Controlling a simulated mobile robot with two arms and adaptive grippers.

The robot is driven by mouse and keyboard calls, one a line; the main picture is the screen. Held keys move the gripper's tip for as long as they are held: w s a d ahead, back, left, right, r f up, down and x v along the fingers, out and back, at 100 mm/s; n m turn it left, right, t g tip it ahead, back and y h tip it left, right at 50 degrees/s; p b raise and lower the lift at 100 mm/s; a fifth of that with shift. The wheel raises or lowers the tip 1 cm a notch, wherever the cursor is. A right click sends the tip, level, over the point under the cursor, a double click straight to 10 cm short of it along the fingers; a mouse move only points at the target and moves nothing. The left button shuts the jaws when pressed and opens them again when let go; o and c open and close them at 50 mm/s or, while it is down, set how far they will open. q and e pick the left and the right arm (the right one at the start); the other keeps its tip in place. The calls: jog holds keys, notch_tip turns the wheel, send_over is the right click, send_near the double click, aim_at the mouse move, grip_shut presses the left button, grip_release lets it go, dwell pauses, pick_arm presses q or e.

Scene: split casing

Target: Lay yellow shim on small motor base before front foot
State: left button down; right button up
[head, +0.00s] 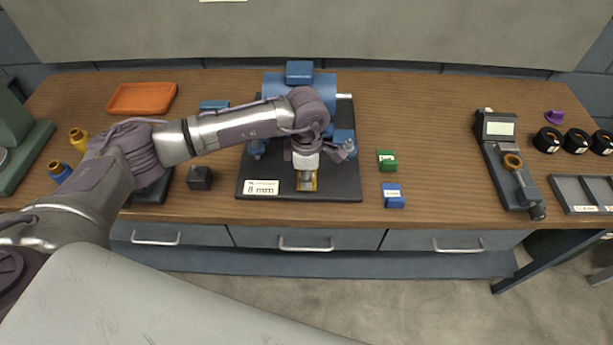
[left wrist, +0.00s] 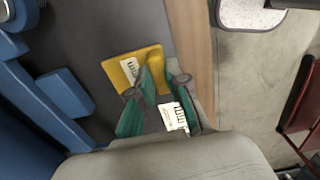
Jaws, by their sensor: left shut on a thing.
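The yellow shim (head: 313,184), a flat plate with a raised tab and white label, shows clearly in the left wrist view (left wrist: 122,75). My left gripper (head: 305,172) is shut on its tab; its green-lined fingers (left wrist: 160,82) straddle it. The shim is over the front part of the dark motor base (head: 340,188); I cannot tell whether it touches. The blue motor (head: 300,88) stands behind it on the base, partly hidden by my arm. A blue foot (head: 256,149) shows at the motor's left. My right gripper is not in view.
An "8 mm" sign (head: 262,187) stands on the base left of the gripper. Green (head: 387,160) and blue (head: 393,196) labelled blocks lie to the right. A dark block (head: 199,178) is at left. A gauge device (head: 508,160) lies farther right, with bare wood between.

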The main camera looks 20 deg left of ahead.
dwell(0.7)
pick_arm(q)
jog(key=shift+f+b, duration=0.4)
jog(key=shift+b, duration=0.15)
jog(key=c, duration=1.1)
grip_release()
jog(key=shift+o, duration=0.2)
jog(key=shift+r, duration=0.2)
jog(key=shift+r+p, duration=2.05)
jog(key=shift+r, duration=1.8)
